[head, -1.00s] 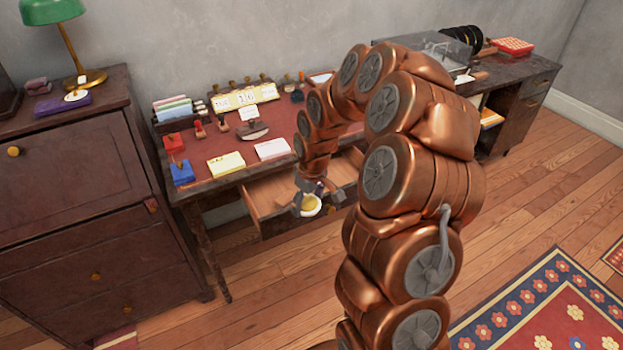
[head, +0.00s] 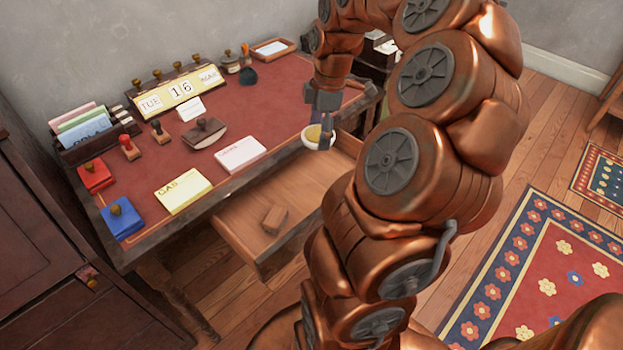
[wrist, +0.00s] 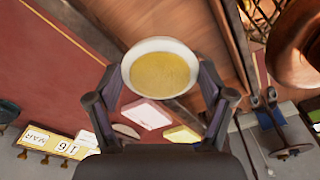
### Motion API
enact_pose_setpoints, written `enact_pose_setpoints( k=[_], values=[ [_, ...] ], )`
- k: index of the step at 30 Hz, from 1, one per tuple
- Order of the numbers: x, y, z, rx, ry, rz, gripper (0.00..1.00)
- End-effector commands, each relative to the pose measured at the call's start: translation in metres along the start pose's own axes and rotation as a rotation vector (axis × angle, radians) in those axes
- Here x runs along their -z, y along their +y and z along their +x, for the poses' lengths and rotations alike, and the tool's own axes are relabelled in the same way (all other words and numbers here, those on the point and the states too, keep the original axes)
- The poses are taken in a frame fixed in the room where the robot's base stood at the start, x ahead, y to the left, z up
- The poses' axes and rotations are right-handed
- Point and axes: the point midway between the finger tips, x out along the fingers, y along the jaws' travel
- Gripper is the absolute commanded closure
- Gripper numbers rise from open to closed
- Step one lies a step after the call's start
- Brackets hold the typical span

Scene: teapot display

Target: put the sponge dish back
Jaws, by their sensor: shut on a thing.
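The sponge dish is a small white bowl with a yellow sponge in it (head: 318,137). My gripper (head: 322,120) is shut on the dish, near the front edge of the red-topped desk and by the open drawer. In the wrist view the dish (wrist: 160,70) sits between the two fingertips, held at its sides, with the yellow sponge facing the camera. I cannot tell whether the dish touches the desk.
The desk (head: 285,85) has a bare red stretch at the right middle. The open drawer (head: 245,215) holds a small wooden block (head: 274,219). Card stacks, a rocker blotter (head: 205,134), stamps and a calendar (head: 178,90) stand to the left. A framed tray (head: 272,49) lies at the back.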

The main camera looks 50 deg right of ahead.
Motion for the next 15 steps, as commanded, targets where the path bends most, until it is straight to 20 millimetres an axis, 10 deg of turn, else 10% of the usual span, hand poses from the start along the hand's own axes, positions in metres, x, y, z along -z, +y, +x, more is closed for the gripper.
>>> enact_pose_setpoints(
  k=[15],
  values=[
    [-0.015, -0.002, 0.107, 0.005, 0.001, 0.007, 0.70]
  ],
)
